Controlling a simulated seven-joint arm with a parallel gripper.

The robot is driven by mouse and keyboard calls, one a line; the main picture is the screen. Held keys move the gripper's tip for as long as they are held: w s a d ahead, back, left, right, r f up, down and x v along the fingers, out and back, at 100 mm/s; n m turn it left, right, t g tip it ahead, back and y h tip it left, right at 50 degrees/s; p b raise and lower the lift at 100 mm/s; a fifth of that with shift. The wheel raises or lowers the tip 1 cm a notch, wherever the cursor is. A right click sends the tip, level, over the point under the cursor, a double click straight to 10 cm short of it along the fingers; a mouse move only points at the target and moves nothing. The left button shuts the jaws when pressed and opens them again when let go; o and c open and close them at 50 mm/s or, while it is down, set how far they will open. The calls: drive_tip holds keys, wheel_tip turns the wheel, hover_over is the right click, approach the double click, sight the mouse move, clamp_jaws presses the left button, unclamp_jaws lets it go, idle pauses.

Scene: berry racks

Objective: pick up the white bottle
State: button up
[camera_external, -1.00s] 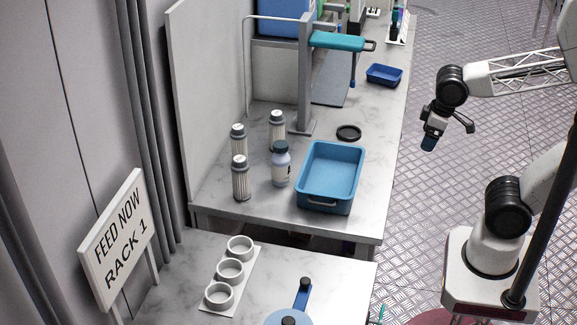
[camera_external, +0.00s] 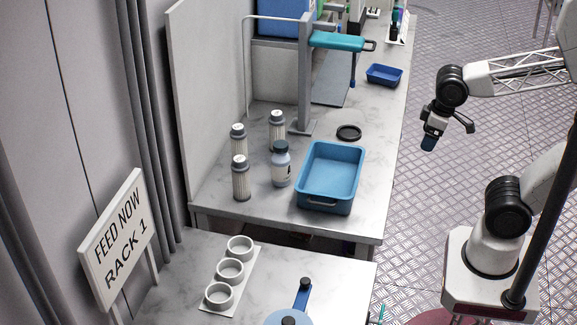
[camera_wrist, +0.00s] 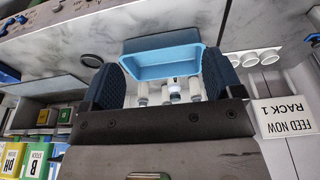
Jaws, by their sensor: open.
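The white bottle (camera_external: 281,168) has a dark cap and a label. It stands upright on the marble counter, just left of the blue tray (camera_external: 330,203). In the wrist view the white bottle (camera_wrist: 175,88) seems to be the one below the tray, partly hidden by my gripper body. My gripper (camera_external: 436,138) is open and empty, high up to the right of the counter and well apart from the bottle. In the wrist view its two dark pads (camera_wrist: 161,80) are spread wide at left and right.
Several ribbed grey canisters, one being the front canister (camera_external: 241,180), stand close left of and behind the bottle. A grey post (camera_external: 305,80) with a teal arm rises behind. A black ring (camera_external: 349,132) lies on the counter. A white three-ring holder (camera_external: 230,271) sits on the front counter.

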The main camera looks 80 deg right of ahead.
drive_tip(key=shift+c, duration=0.7)
drive_tip(key=t, duration=1)
approach(281, 149)
drive_tip(key=w+d+f, duration=0.2)
drive_tip(key=shift+f, duration=0.3)
drive_tip(key=shift+w+f, duration=0.15)
drive_tip(key=shift+w, duration=0.1)
drive_tip(key=shift+w, duration=0.1)
drive_tip(key=shift+x, duration=1.2)
drive_tip(key=shift+w, duration=0.1)
drive_tip(key=shift+x, duration=2.55)
